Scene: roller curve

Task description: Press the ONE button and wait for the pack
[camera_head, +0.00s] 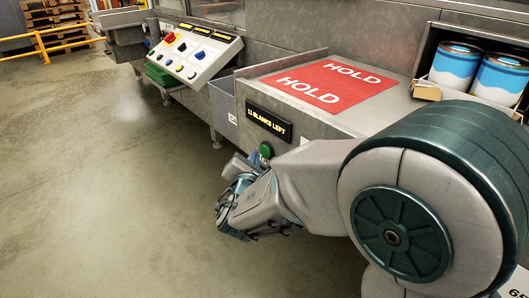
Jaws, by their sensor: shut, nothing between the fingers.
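A green round button (266,150) sits on the front face of the grey metal cabinet, below a black display (269,123) reading "11 BLANKS LEFT". No "ONE" label is readable near it. My gripper (228,222) is shut and empty, in front of the cabinet and below and left of the button in the picture. My wrist reaches close to the button's lower edge in the picture; I cannot tell whether anything touches it. A red panel (322,86) marked "HOLD" lies bare on the cabinet top. Blue and white cans (455,66) stand in a carton (433,91) at the right.
A sloped control panel (195,52) with several coloured buttons and lit labels stands at the back left. A green crate (160,75) is below it, and a grey bin (223,108) stands beside the cabinet. Yellow railings (65,42) are far left. The floor (90,180) at left is clear.

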